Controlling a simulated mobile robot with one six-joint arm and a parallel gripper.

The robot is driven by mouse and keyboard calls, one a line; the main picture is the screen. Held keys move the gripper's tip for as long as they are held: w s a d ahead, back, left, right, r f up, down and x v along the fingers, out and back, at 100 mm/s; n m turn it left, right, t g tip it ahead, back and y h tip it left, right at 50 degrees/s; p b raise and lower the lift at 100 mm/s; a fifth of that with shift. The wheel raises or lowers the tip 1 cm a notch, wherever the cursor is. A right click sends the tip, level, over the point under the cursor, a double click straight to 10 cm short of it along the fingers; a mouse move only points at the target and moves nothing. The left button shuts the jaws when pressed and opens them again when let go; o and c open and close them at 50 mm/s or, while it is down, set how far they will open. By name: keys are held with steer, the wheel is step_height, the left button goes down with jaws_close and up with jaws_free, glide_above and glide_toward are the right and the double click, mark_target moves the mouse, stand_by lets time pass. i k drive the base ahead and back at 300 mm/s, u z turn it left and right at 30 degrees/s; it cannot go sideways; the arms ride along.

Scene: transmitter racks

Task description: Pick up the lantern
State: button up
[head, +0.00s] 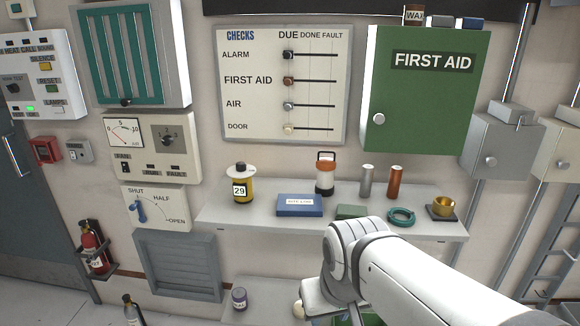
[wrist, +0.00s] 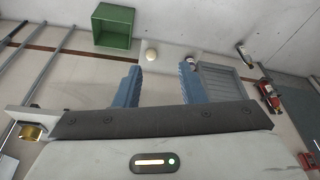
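The lantern (head: 325,174) stands upright on the grey wall shelf (head: 240,214), behind and to the right of a blue box. In the head view my white arm is at the lower right, in front of and below the shelf, and hides the fingers. The lantern is not seen in the wrist view.
On the shelf are a yellow jar (head: 241,187), a blue box (head: 300,205), a grey cylinder (head: 366,181), a copper cylinder (head: 395,182), a teal ring (head: 402,217) and a brass cup (head: 443,206). A green first aid cabinet (head: 430,110) hangs above. A green bin (wrist: 114,28) shows in the wrist view.

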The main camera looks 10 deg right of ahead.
mark_target(325, 167)
steer(key=i, duration=1.05)
steer(key=z, duration=0.05)
